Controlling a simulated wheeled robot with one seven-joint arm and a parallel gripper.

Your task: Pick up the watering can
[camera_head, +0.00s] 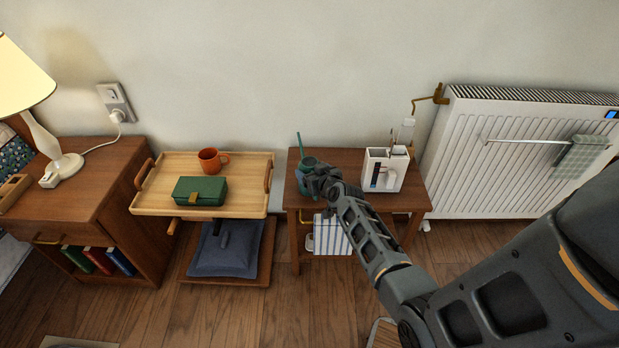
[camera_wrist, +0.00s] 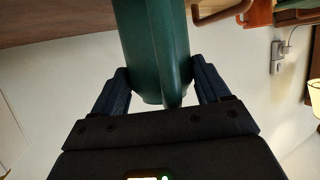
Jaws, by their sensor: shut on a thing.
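The green watering can (camera_head: 309,162) is at the left end of the small dark wooden table, its thin spout pointing up. My gripper (camera_head: 320,181) covers part of it, and I cannot tell whether its base touches the tabletop. In the wrist view the smooth green body of the can (camera_wrist: 152,40) fills the space between the two dark fingers of my gripper (camera_wrist: 162,72). The fingers press on it from both sides, so my gripper is shut on it.
A white holder (camera_head: 384,170) stands on the right of the small table (camera_head: 352,160). A wooden tray table (camera_head: 152,197) on the left bears an orange mug (camera_head: 212,160) and a green box (camera_head: 200,191). A white radiator (camera_head: 470,165) is on the right. Wall behind.

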